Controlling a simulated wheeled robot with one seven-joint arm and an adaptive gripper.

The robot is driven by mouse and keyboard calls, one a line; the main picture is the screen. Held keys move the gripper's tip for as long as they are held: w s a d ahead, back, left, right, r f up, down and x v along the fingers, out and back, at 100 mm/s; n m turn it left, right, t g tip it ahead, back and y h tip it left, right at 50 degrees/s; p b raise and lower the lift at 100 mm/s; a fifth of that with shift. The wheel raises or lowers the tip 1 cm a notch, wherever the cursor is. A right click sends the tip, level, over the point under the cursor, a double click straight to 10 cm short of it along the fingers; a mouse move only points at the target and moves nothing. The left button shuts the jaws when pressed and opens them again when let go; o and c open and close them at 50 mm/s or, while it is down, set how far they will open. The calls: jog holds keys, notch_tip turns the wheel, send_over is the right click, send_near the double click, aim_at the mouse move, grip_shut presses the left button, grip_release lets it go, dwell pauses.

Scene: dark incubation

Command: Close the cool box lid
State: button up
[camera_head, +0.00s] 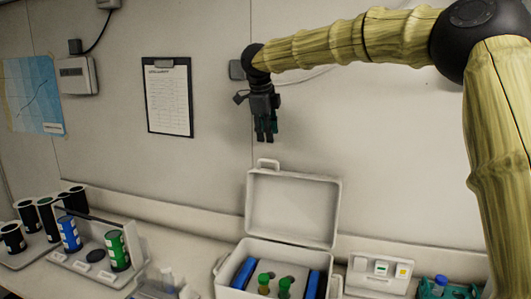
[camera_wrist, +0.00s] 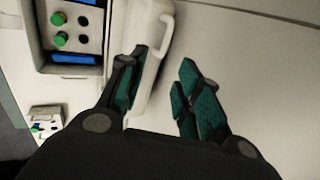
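The white cool box (camera_head: 232,262) stands on the bench with its lid (camera_head: 292,208) open and upright at the back. A handle (camera_head: 268,164) sits on the lid's top edge. My gripper (camera_head: 265,137) points down above the lid, near the handle, and looks apart from it. In the wrist view, my gripper (camera_wrist: 164,62) has its two fingers spread with nothing held between them. The lid (camera_wrist: 152,70) shows edge-on beside and partly behind the left finger, with its handle (camera_wrist: 166,38) close to the fingertips. Inside the box are green-capped vials (camera_head: 264,284) and blue packs (camera_head: 243,272).
A rack with a blue bottle (camera_head: 69,234) and a green bottle (camera_head: 117,251) stands left of the box, with black containers (camera_head: 48,218) beyond. A small white case (camera_head: 378,275) is at the right. The wall with a clipboard (camera_head: 168,97) lies close behind.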

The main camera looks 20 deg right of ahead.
jog(key=w+f, duration=0.1)
jog(key=w, duration=0.1)
jog(key=p, duration=0.3)
send_over(269, 171)
jog(key=f, duration=0.7)
jog(key=shift+w+f, duration=0.25)
jog(key=shift+w, duration=0.05)
jog(key=shift+s+d+f, duration=0.1)
jog(key=shift+d+f, duration=0.05)
jog(key=shift+f, duration=0.35)
jog(key=shift+w+f, duration=0.25)
jog(key=shift+f, duration=0.15)
jog(key=shift+s+r, duration=0.1)
grip_shut()
